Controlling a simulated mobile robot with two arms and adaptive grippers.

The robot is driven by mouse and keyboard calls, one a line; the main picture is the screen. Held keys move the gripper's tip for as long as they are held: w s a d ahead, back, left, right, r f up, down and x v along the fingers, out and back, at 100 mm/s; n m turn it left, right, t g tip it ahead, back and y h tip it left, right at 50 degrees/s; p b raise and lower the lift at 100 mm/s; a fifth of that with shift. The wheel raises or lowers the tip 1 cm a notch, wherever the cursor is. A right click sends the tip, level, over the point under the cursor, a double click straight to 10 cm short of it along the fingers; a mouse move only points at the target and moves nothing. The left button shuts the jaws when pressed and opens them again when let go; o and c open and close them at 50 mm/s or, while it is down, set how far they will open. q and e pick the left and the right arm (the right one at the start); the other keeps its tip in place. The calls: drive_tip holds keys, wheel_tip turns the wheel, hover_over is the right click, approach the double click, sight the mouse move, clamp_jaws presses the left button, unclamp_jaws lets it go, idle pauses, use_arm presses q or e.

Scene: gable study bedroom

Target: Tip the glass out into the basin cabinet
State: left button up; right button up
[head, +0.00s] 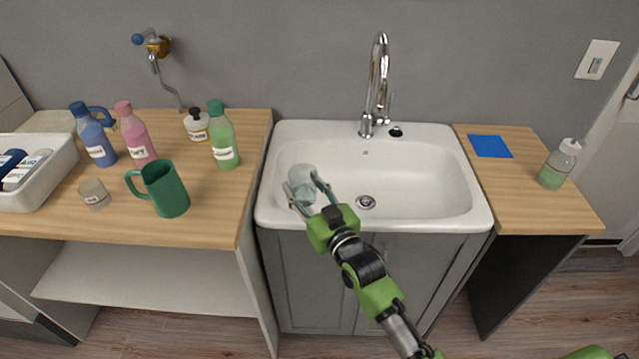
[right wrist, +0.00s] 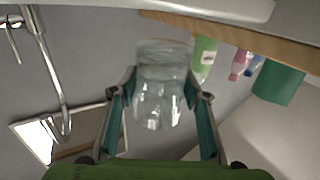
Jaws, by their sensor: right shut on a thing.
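My right gripper (head: 311,195) is shut on a clear glass (head: 301,176) and holds it over the left part of the white basin of the basin cabinet (head: 428,185). In the right wrist view the glass (right wrist: 160,95) sits between the two fingers of the right gripper (right wrist: 160,105). I cannot tell whether any liquid is in the glass. The basin looks empty around its drain (head: 366,202). My left gripper is not in view.
The tap (head: 379,85) rises at the back of the basin. The left counter holds a green mug (head: 168,190), a small cup (head: 94,194), several bottles and a white tray (head: 45,185). The right counter holds a blue square (head: 490,146) and a soap bottle (head: 559,165).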

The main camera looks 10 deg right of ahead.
drive_tip(key=shift+a+f+y, duration=0.25)
drive_tip(key=shift+a+y, duration=0.05)
drive_tip(key=shift+a, duration=0.8)
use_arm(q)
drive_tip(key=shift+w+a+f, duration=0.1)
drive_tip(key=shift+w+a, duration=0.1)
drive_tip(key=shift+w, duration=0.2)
use_arm(e)
drive_tip(key=shift+s, duration=0.15)
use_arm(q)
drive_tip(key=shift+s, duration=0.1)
use_arm(e)
drive_tip(key=shift+d, duration=0.1)
